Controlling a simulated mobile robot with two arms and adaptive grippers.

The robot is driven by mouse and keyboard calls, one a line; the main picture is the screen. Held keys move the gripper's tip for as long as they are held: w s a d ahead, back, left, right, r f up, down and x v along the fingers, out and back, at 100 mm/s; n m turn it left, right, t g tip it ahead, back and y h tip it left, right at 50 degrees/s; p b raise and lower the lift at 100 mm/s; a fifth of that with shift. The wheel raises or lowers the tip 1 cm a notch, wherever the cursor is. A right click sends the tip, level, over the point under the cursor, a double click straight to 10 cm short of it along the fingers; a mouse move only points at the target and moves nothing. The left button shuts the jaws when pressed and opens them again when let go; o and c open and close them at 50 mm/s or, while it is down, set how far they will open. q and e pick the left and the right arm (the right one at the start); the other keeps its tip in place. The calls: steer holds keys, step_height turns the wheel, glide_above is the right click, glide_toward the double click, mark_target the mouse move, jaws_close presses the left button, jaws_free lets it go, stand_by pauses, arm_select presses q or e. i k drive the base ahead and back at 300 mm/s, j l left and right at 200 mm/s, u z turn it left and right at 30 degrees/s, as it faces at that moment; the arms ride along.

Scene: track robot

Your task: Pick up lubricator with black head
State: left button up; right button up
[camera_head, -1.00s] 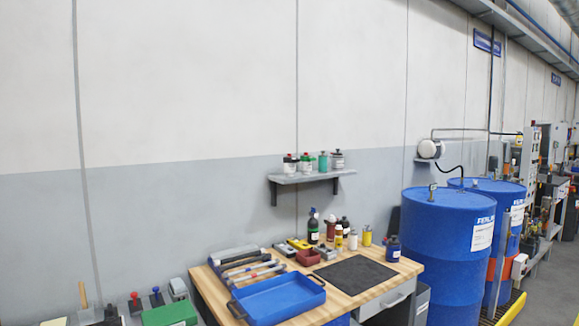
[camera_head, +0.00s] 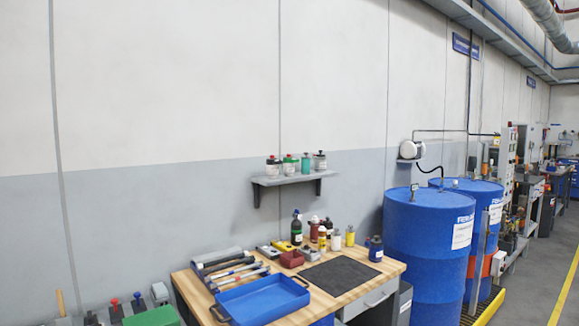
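Neither of my grippers is in view. Several small bottles stand upright on the wall shelf (camera_head: 287,180); one at its right end is a grey bottle (camera_head: 320,162) with a dark top, beside a teal bottle (camera_head: 305,163). More bottles stand along the back of the wooden workbench (camera_head: 340,301).
A blue tray (camera_head: 262,299), several long-handled tools (camera_head: 235,273), a dark red bin (camera_head: 291,259) and a black mat (camera_head: 340,273) cover the bench. Large blue drums (camera_head: 425,245) stand right of it. A green box (camera_head: 152,317) sits at the lower left. Open floor shows at the far right.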

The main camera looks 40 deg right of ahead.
mark_target(271, 165)
steer(key=i+l+u, duration=0.25)
steer(key=i+l, duration=0.2)
steer(key=i, duration=0.15)
steer(key=i+l+u, duration=0.3)
steer(key=i+l, duration=0.2)
steer(key=l, duration=0.1)
